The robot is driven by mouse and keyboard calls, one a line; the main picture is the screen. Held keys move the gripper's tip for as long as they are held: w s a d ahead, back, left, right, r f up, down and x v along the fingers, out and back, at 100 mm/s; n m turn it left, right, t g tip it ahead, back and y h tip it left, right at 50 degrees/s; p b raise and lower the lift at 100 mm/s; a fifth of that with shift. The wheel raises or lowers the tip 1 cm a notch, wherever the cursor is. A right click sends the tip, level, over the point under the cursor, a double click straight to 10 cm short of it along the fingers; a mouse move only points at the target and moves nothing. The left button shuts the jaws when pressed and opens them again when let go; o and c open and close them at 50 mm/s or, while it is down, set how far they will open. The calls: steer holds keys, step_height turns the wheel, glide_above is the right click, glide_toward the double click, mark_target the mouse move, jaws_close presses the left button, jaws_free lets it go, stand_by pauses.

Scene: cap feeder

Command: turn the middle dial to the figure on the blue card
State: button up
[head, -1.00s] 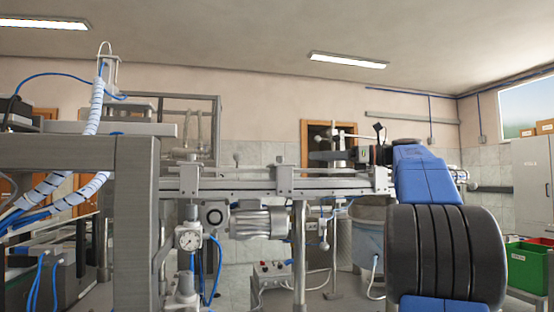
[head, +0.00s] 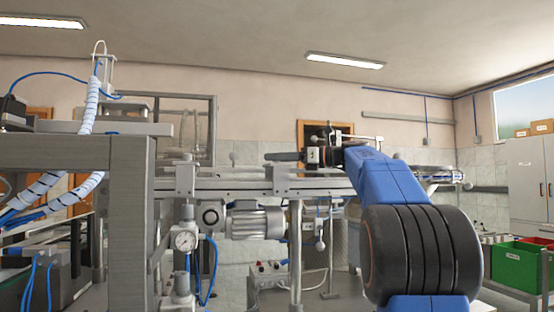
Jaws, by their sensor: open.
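My gripper (head: 272,157) is at the end of my blue arm, in the middle of the head view. Its dark fingers point left, just above the conveyor rail, and nothing shows between them. The fingers are seen side-on, so the gap between them is hard to see. I cannot make out a row of dials or a blue card in this view.
A metal conveyor rail (head: 230,185) runs across the middle, with a grey motor (head: 257,222) below it. A thick grey frame post (head: 130,230) stands at left. A small box with knobs (head: 268,272) sits low. Green and red bins (head: 518,262) are at right.

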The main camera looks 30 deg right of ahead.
jaws_close()
steer(key=shift+a+h, duration=0.1)
steer(key=shift+h, duration=0.2)
steer(key=shift+m+t+h, duration=0.6)
steer(key=shift+m, duration=0.1)
steer(key=m+t+h, duration=0.1)
steer(key=m+h, duration=0.1)
steer(key=h, duration=0.1)
steer(key=m+t+h, duration=0.1)
steer(key=m+h, duration=0.1)
steer(key=shift+a+t+h, duration=0.15)
steer(key=shift+t+h, duration=0.15)
steer(key=shift+h, duration=0.1)
steer(key=shift+m+h, duration=1.5)
steer(key=shift+h, duration=0.8)
steer(key=shift+m+h, duration=0.4)
steer(key=shift+h, duration=0.2)
